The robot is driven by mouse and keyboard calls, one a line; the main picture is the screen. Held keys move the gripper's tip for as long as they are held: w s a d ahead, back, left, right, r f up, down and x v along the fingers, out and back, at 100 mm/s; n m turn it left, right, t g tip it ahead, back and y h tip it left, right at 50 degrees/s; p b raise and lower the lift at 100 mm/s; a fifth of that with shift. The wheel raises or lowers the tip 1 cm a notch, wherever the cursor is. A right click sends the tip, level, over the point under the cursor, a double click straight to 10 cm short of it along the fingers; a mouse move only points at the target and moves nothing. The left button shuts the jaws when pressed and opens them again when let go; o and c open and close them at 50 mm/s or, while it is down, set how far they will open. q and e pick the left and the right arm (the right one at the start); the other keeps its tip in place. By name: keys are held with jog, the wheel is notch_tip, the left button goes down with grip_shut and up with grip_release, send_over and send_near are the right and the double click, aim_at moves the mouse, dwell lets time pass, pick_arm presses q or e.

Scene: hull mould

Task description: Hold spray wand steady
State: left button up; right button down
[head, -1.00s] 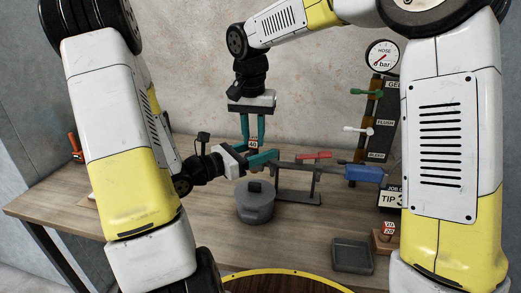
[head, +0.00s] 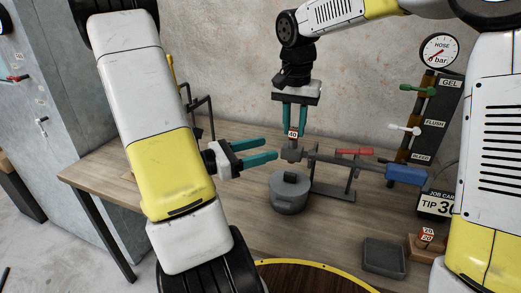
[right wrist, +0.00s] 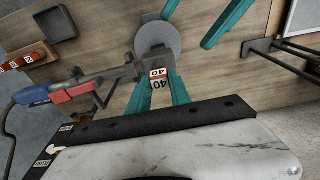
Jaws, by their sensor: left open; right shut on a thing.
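The spray wand (head: 335,160) is grey with a blue handle (head: 408,175) and lies across a dark stand (head: 333,192) on the bench. It also shows in the right wrist view (right wrist: 115,76). My right gripper (head: 293,131) points down, shut on a tip labelled 40 (right wrist: 158,81) at the wand's left end. The tip appears to touch the wand. My left gripper (head: 273,151) is open and empty just left of that end, apart from it. Its teal fingers also show at the top of the right wrist view.
A grey lidded pot (head: 289,192) stands below the wand's left end. A grey tray (head: 384,257), a tip block (head: 424,248), the job card (head: 437,204) and the valve panel (head: 430,115) are at the right. The bench's left part is mostly clear.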

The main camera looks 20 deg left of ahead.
jog(key=c, duration=1.1)
grip_release()
